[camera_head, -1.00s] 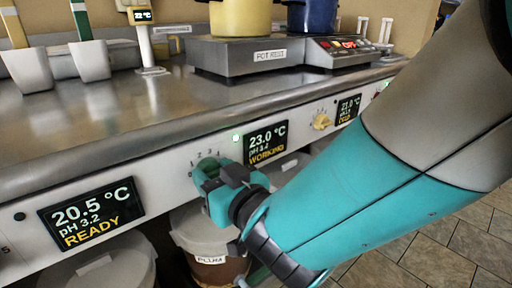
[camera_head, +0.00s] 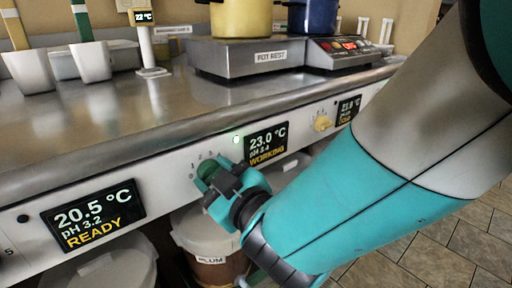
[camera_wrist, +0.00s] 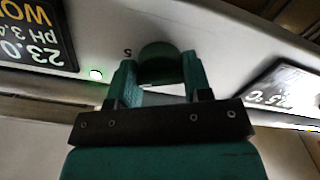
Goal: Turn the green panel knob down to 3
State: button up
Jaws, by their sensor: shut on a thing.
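The green panel knob (camera_head: 208,170) sits on the front panel in the head view, with small scale numbers above and left of it. It also shows in the wrist view (camera_wrist: 158,62), between the two fingers. My gripper (camera_head: 218,178) reaches it from the lower right and is shut on it. In the wrist view the fingers (camera_wrist: 160,84) stand on either side of the knob. One number, which looks like a 5, shows beside the knob there. The knob's pointer is hidden, so I cannot tell its setting.
A display (camera_head: 93,215) left of the knob reads 20.5 °C, pH 3.2, READY. Another display (camera_head: 266,144) reads 23.0 °C, WORKING. A yellow knob (camera_head: 323,123) is farther right. A bucket labelled PLUM (camera_head: 208,240) stands below. The steel counter (camera_head: 120,120) overhangs the panel.

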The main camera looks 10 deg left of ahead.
jog(key=n+p, duration=0.1)
jog(key=n, duration=0.3)
jog(key=shift+r+n, duration=0.1)
jog(key=shift+n, duration=0.2)
jog(key=n+p, duration=0.1)
jog(key=n, duration=0.3)
jog(key=shift+n, duration=0.3)
jog(key=o, duration=0.9)
